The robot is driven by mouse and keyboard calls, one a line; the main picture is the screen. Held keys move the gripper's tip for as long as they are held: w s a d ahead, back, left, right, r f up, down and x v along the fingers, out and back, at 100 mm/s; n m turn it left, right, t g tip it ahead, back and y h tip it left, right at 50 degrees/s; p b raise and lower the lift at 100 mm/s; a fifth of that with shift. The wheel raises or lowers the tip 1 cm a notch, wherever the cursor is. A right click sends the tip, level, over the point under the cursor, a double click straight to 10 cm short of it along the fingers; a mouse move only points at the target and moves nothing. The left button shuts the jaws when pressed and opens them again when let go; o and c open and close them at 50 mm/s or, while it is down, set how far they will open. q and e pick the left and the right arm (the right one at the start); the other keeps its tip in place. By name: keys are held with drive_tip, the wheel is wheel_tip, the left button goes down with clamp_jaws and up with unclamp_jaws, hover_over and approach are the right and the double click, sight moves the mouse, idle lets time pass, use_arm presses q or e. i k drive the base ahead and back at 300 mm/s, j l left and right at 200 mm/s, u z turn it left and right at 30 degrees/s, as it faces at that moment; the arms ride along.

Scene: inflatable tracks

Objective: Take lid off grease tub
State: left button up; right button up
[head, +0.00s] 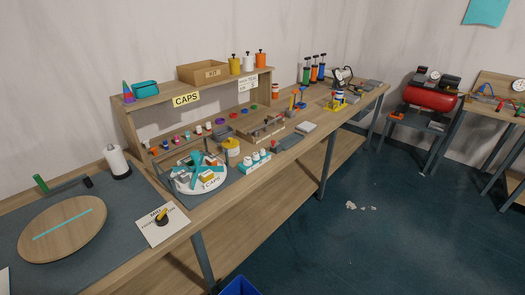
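A small yellow tub (231,148) with a paler lower part stands on the workbench, behind the round white tray. It may be the grease tub, but I cannot read a label on it. It is too small to tell how its lid sits. Neither of my grippers is in view.
A wooden disc (62,240) and a paper card (150,233) lie on the mat at left. The floor (375,235) in front is largely clear.

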sight(231, 143)
drive_tip(key=l, duration=0.45)
drive_tip(key=i+l+u, duration=0.15)
drive_tip(key=l, duration=0.35)
drive_tip(key=i+l+u, duration=0.1)
drive_tip(key=l, duration=0.45)
drive_tip(key=i+l+u, duration=0.15)
drive_tip(key=l, duration=0.35)
drive_tip(key=i+l+u, duration=0.1)
drive_tip(key=l, duration=0.45)
drive_tip(key=i+l+u, duration=0.15)
drive_tip(key=l, duration=0.4)
drive_tip(key=i+l+u, duration=0.2)
drive_tip(key=i, duration=0.35)
drive_tip(key=i+l+u, duration=0.2)
drive_tip(key=i+l, duration=0.2)
drive_tip(key=i, duration=0.15)
